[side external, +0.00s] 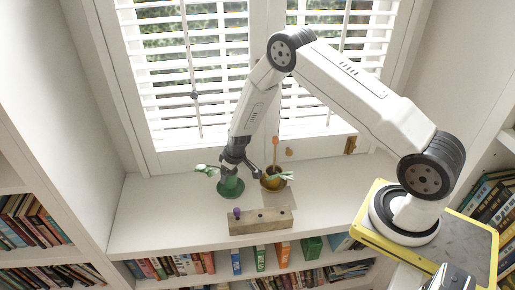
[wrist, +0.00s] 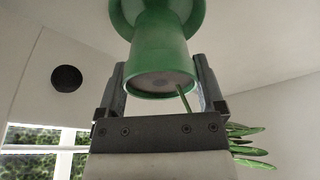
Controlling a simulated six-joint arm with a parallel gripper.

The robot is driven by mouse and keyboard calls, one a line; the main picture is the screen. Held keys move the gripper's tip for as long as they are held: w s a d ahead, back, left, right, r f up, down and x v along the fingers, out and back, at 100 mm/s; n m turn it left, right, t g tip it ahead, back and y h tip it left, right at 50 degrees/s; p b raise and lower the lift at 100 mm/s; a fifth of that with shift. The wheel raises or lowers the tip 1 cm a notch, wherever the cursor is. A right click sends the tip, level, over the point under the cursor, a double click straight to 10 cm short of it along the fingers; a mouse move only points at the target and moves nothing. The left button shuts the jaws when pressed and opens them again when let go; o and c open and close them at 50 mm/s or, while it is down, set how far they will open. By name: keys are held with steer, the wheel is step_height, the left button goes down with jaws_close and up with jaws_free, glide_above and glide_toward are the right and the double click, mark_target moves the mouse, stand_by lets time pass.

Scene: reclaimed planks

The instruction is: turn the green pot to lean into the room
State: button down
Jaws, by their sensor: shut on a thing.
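The green pot (side external: 230,188) stands on the white window ledge (side external: 155,215), with its pale green leaves (side external: 205,169) reaching to the left in the side view. My gripper (side external: 236,168) comes down on it from above. In the wrist view, the green pot (wrist: 160,50) sits between the two dark fingers of my gripper (wrist: 160,72), which are shut on it. A thin green stem (wrist: 184,100) rises from its grey-brown round face. Long green leaves (wrist: 250,145) show at the right there. The fingers partly hide the pot's sides.
A wooden block (side external: 261,222) with a purple knob (side external: 237,211) lies in front. Window blinds (side external: 185,75) rise behind. The ledge's left end is clear.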

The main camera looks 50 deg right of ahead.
mark_target(234, 173)
steer(key=shift+f, duration=1.1)
jaws_free()
steer(key=shift+v, duration=3.55)
steer(key=shift+s+d+r, duration=0.1)
steer(key=shift+r, duration=0.2)
steer(key=shift+r, duration=0.1)
